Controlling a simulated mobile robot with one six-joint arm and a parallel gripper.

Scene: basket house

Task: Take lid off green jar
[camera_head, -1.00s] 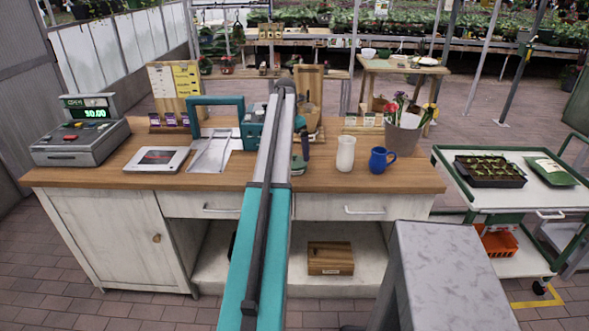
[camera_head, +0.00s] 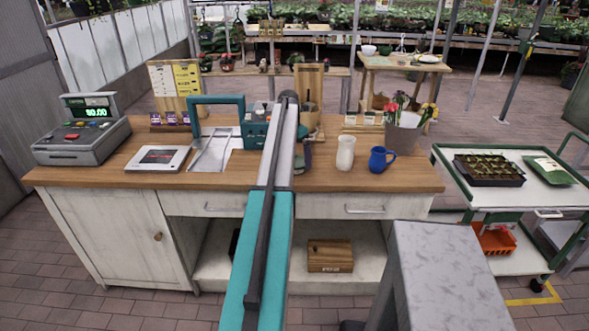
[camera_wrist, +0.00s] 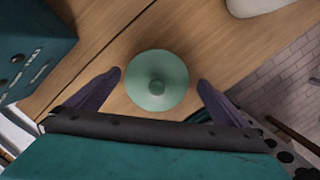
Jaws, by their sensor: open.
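The green jar's lid (camera_wrist: 157,80), round with a small knob at its middle, shows from above in the wrist view. It sits on the wooden counter, and the jar body under it is hidden by the lid from this angle. My gripper (camera_wrist: 160,82) is open, with one dark finger to the left of the lid and one to the right. Gaps show between the lid and both fingers. In the head view my arm hides most of the jar.
A teal machine (camera_head: 257,128) stands close on the left. A white vase (camera_head: 345,153) and a blue mug (camera_head: 380,159) stand to the right. A cash register (camera_head: 82,135) and a tablet-like device (camera_head: 158,158) are farther left on the counter (camera_head: 225,178).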

